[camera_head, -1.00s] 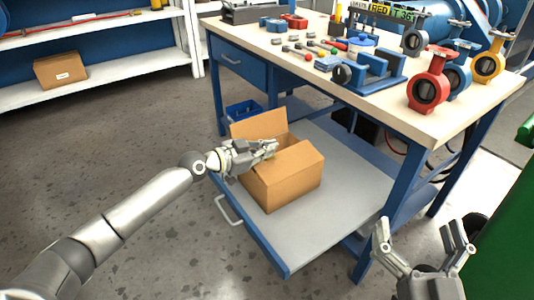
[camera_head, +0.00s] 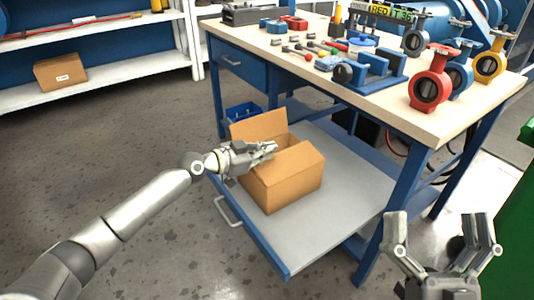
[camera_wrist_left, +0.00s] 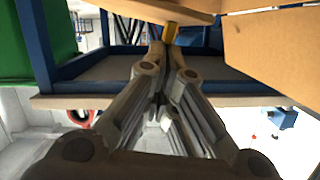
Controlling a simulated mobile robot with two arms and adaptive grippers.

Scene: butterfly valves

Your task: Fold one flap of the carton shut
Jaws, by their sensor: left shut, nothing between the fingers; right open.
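The open brown carton (camera_head: 284,186) stands on the grey pulled-out shelf (camera_head: 330,215) of the workbench. One flap (camera_head: 259,126) stands up at its far left side. My left gripper (camera_head: 270,150) is shut and empty at the carton's upper left, over the opening and in front of the raised flap; whether it touches the carton I cannot tell. In the left wrist view its fingers (camera_wrist_left: 168,68) are together, with cardboard (camera_wrist_left: 275,45) close at the upper right. My right gripper (camera_head: 440,228) is open and empty at the lower right, away from the carton.
The workbench top (camera_head: 430,120) above holds a red valve (camera_head: 431,86), a yellow valve (camera_head: 490,62), a blue vise and several hand tools. A blue bin (camera_head: 243,112) is behind the carton. The shelf is bare to the carton's right. A green object is at the right edge.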

